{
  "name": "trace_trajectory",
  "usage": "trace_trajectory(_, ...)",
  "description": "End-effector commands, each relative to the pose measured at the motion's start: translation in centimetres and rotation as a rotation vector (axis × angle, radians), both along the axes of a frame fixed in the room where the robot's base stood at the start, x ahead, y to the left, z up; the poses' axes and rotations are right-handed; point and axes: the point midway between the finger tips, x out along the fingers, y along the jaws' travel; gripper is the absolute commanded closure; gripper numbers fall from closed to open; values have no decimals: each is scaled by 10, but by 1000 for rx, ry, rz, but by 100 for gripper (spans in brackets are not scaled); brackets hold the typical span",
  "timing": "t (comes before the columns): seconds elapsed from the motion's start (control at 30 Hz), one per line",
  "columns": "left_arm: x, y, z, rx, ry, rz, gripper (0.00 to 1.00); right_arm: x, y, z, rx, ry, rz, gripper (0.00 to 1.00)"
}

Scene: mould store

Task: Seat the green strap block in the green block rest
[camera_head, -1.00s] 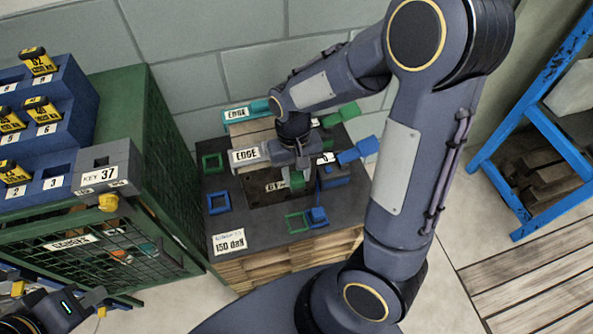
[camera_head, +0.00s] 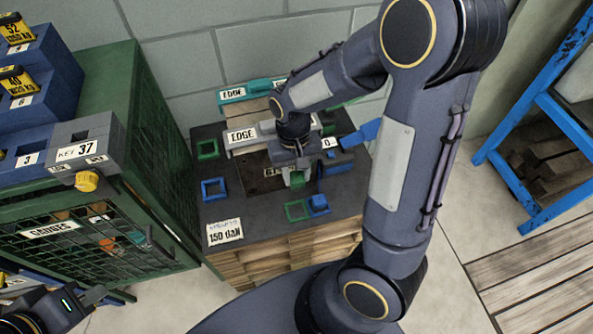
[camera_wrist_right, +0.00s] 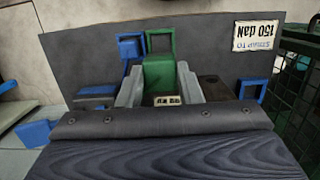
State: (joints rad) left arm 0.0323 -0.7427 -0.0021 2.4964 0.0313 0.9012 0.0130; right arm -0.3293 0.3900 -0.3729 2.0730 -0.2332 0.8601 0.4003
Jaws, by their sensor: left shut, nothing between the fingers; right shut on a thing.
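My right gripper (camera_head: 297,170) is shut on the green strap block (camera_head: 298,180), which hangs over the dark table top (camera_head: 258,214). In the right wrist view the block (camera_wrist_right: 160,75) sits between the two grey fingers (camera_wrist_right: 160,92). A green square frame (camera_head: 295,211), which looks like the green block rest, lies near the table's front edge. It shows just beyond the block in the wrist view (camera_wrist_right: 160,38); the exact gap is unclear. Another green frame (camera_head: 207,149) lies at the back left. My left gripper (camera_head: 92,298) is shut and empty at lower left.
A blue block (camera_head: 318,203) is right beside the green frame. An empty blue frame (camera_head: 214,189) lies at left. A bar marked EDGE (camera_head: 242,137) stands behind my right gripper. A green mesh cabinet (camera_head: 95,245) stands left, a blue rack (camera_head: 520,190) right.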

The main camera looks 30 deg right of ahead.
Motion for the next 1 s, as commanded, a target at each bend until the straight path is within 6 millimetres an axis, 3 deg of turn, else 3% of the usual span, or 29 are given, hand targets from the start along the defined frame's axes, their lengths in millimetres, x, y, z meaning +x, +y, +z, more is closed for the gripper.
trace_trajectory(1.0,0,0,-80,0,0,0,100,0,0,-86,0,0,0,88)
